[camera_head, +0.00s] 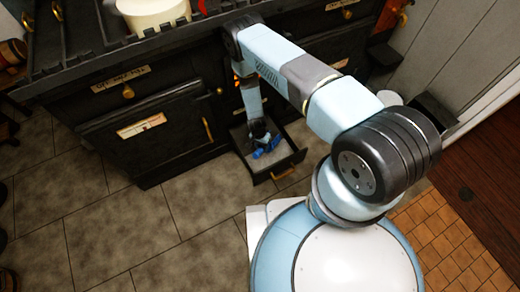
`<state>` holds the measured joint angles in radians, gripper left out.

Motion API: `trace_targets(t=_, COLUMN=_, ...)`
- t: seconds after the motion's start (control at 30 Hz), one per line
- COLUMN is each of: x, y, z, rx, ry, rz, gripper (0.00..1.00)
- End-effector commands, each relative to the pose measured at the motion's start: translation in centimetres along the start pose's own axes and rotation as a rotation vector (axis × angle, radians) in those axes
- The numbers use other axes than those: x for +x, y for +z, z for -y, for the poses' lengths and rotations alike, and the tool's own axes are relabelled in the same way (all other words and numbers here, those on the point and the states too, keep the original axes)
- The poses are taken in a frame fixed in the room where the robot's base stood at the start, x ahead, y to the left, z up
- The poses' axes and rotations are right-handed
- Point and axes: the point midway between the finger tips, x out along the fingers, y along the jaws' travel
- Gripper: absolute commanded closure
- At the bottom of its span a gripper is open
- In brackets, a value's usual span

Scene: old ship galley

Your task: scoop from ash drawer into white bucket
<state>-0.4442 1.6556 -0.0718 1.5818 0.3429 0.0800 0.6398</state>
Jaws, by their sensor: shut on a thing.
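The ash drawer (279,167) is pulled out low at the front of the black stove, with a brass handle on its face. Pale grey ash (239,135) shows inside it. My gripper (266,149) points down into the drawer, low over the ash. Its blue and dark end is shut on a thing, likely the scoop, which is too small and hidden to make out. A white round thing (390,98), perhaps the white bucket, shows partly behind my arm at the right. I cannot tell its contents.
The black stove (160,135) with brass-handled doors stands behind the drawer. A cream pot (152,14) sits on its top. A dark box (432,112) stands by the right wall. The tiled floor (130,235) at the left is clear.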

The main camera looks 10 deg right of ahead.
Motion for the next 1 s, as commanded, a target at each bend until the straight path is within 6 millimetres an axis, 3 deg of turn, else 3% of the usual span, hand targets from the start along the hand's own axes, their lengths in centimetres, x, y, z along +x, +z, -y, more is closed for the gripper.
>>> trace_targets(t=0.6, x=0.6, y=-4.2, z=-0.2, rx=0.011, ry=0.005, rz=-0.063, gripper=1.0)
trace_targets(t=1.0, x=-0.1, y=-1.9, z=-0.1, rx=0.031, ry=0.019, rz=-0.207, gripper=1.0)
